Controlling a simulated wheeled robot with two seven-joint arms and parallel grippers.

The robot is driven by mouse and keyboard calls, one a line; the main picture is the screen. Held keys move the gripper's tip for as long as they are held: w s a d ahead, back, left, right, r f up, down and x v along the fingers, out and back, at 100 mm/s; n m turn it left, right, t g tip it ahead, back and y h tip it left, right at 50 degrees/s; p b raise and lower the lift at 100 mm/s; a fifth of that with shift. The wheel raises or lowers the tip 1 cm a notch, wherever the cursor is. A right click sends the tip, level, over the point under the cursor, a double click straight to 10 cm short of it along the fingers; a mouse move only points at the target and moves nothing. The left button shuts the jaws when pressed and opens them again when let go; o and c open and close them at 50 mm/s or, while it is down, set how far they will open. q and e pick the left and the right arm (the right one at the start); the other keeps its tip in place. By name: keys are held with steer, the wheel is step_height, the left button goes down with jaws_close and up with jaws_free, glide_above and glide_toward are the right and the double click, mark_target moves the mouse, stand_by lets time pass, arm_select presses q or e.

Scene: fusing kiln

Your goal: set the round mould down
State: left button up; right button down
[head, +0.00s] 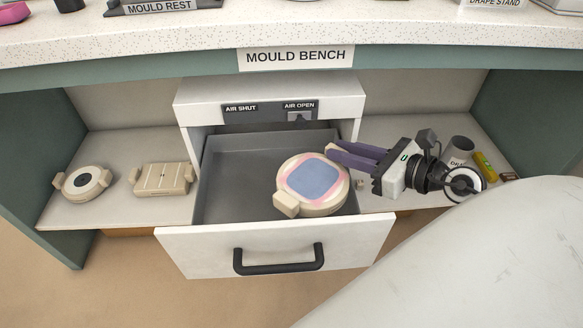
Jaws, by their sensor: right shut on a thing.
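The round mould (333,203) is cream coloured, with a lug at its front left. A blue square piece with a pink piece under it (315,179) lies on its top. My right gripper (334,158) comes in from the right with its dark purple fingers at the mould's back right edge. It is shut on the mould, whose grip point is partly hidden. The mould shows over the right part of the open grey drawer (232,190); whether it touches the drawer floor I cannot tell. My left gripper is not in view.
The drawer front (200,258) has a black handle. A cream mould with a dark centre (72,192) and a rectangular mould (162,190) stand on the left shelf. A grey cup (459,148) and small items stand on the right shelf. The MOULD BENCH top (200,40) overhangs behind.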

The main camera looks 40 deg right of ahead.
steer(key=f+b+x, duration=0.1)
steer(key=x, duration=0.3)
steer(key=b+x, duration=0.1)
steer(key=x, duration=0.3)
steer(key=f+b+x, duration=0.1)
steer(key=x, duration=0.3)
steer(key=shift+s+f, duration=0.15)
steer(key=shift+f, duration=0.25)
arm_select(q)
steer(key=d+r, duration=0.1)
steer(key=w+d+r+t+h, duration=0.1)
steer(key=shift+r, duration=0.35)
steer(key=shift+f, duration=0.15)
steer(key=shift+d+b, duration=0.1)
steer(key=shift+b, duration=0.2)
arm_select(e)
steer(key=shift+f, duration=0.45)
steer(key=shift+f, duration=0.1)
steer(key=c, duration=1.6)
jaws_free()
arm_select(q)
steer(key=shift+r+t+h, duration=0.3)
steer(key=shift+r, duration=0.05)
